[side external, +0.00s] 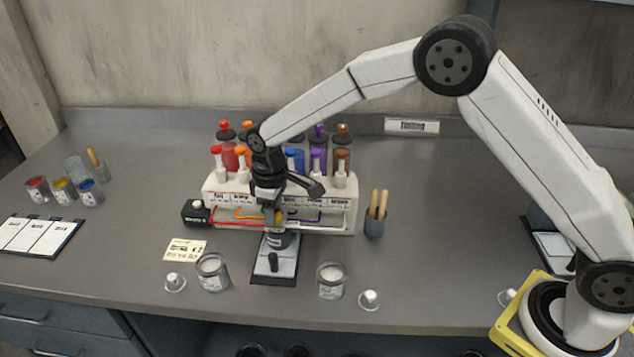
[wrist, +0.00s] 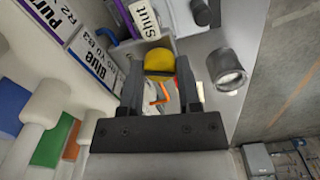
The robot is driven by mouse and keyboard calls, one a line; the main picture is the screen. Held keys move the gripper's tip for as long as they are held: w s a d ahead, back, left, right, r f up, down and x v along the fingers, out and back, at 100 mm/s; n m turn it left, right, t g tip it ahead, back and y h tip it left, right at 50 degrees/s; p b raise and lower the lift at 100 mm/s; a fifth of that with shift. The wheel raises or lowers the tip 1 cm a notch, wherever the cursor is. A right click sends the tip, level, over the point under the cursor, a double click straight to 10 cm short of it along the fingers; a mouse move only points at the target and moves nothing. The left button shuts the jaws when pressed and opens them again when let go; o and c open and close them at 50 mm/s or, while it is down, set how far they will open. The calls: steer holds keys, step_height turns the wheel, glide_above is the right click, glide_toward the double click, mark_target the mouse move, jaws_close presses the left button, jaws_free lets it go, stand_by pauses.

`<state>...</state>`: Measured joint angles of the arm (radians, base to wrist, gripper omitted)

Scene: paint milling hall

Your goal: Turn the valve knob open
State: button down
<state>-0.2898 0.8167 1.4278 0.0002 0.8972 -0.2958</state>
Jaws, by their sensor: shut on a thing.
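The valve knob is yellow and rounded and shows between my fingertips in the wrist view (wrist: 158,62). A sliver of the yellow knob (side external: 279,216) also shows in the side view, at the front of the paint rack. My gripper (side external: 273,208) points down there from above, and its two black fingers (wrist: 159,75) stand on either side of the knob, shut on it. A white label reading "Shut" (wrist: 149,19) is just beyond the knob. The knob's lower part and stem are largely hidden by the fingers.
The white rack (side external: 345,205) holds several coloured paint bottles with pipes on its front. A black-and-white stand (side external: 273,268) sits below my gripper, with glass jars (side external: 212,272) (side external: 331,280) beside it. A cup of sticks (side external: 375,226) stands right of the rack.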

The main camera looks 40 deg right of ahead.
steer(key=n, duration=0.4)
steer(key=shift+n, duration=0.4)
steer(key=shift+r, duration=0.1)
steer(key=shift+c, duration=1.5)
jaws_free()
steer(key=shift+r, duration=3.9)
